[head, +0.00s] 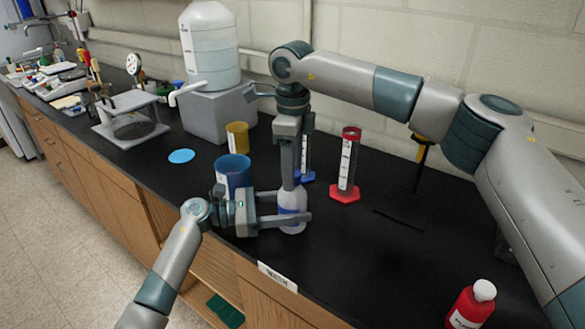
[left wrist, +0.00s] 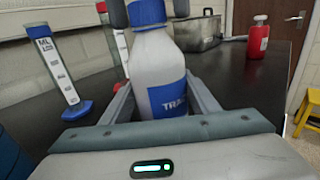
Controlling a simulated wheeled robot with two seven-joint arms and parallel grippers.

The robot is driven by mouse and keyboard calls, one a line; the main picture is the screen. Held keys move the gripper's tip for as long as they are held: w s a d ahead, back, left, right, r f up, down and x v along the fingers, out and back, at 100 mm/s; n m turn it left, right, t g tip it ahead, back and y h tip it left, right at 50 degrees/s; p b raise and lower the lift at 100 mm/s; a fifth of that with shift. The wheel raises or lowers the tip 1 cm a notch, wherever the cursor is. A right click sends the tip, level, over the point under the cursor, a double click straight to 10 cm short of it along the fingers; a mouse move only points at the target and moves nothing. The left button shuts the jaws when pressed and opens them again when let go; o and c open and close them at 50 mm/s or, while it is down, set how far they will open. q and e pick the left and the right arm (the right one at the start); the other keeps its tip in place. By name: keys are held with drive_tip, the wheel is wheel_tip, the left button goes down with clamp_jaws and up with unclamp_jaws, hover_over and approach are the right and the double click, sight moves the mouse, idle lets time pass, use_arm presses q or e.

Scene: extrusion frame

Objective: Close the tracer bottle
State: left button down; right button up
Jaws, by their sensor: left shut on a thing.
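The tracer bottle is a white bottle (head: 292,201) with a blue label, upright at the counter's front edge. My left gripper (head: 290,216) is shut around its body from the left. In the left wrist view the bottle (left wrist: 158,62) stands between the left fingers, its label partly reading "TRA". A blue cap (left wrist: 147,12) sits at the top of its neck; whether it is fully seated is not clear. My right gripper (head: 291,182) points straight down over the bottle top. Its dark fingers flank the cap in the left wrist view; whether they grip it is unclear.
A blue cup (head: 232,172) stands just behind my left gripper. A red-based cylinder (head: 346,170) and a blue-based cylinder (head: 305,158) stand behind the bottle. A red bottle (head: 470,305) is at the front right. The counter between is mostly clear.

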drive_tip(key=shift+r, duration=0.1)
wheel_tip(320, 180, up, 12)
idle(0.6)
use_arm(q)
drive_tip(key=c, duration=0.6)
unclamp_jaws()
drive_tip(key=shift+a+f+b, duration=0.1)
drive_tip(key=shift+a+b, duration=0.2)
drive_tip(key=shift+a, duration=0.25)
drive_tip(key=a+b, duration=0.2)
drive_tip(key=a, duration=0.3)
drive_tip(key=s+a+b, duration=0.1)
drive_tip(key=a+b, duration=0.1)
drive_tip(key=a, duration=0.3)
drive_tip(key=s+a+b, duration=0.1)
drive_tip(key=a+b, duration=0.1)
drive_tip(key=a, duration=0.3)
drive_tip(key=shift+s+a, duration=0.15)
drive_tip(key=shift+s, duration=0.1)
use_arm(e)
wheel_tip(320, 180, down, 7)
drive_tip(key=shift+r, duration=0.1)
use_arm(q)
drive_tip(key=shift+s+a, duration=0.1)
drive_tip(key=shift+a, duration=0.3)
